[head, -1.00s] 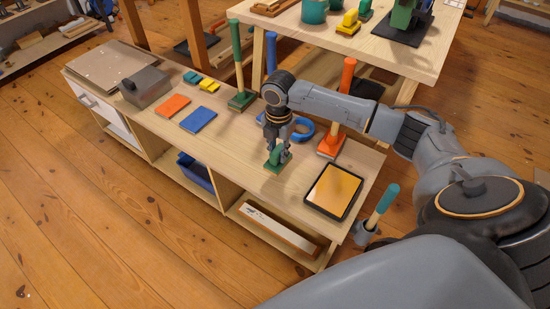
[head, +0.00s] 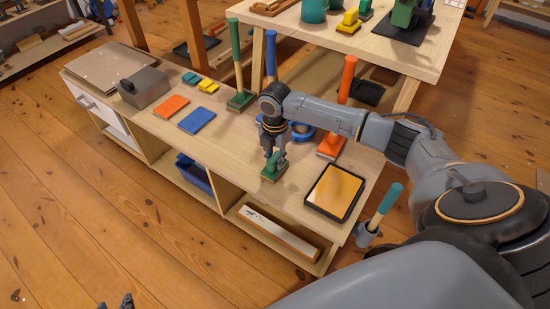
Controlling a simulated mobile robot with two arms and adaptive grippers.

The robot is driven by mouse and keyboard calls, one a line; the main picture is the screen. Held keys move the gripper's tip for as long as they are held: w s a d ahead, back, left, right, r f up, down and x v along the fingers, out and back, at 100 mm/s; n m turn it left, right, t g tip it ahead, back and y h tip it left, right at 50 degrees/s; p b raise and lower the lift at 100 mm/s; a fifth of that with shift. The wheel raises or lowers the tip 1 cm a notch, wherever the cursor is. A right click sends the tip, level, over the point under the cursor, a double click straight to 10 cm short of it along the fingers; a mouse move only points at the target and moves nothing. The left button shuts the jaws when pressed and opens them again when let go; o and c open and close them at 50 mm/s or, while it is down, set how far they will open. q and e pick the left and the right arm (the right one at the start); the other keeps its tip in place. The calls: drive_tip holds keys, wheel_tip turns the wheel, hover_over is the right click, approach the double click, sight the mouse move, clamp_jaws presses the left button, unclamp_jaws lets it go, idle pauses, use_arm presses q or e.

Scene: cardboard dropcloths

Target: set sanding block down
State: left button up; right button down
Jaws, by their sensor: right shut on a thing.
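The sanding block (head: 274,170) is green with a looped handle and a flat base.
A black tray with a yellow sheet (head: 335,190) lies to the right.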

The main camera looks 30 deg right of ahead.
drive_tip(key=c, duration=1.1)
unclamp_jaws()
drive_tip(key=shift+f, duration=0.1)
drive_tip(key=shift+c, duration=0.2)
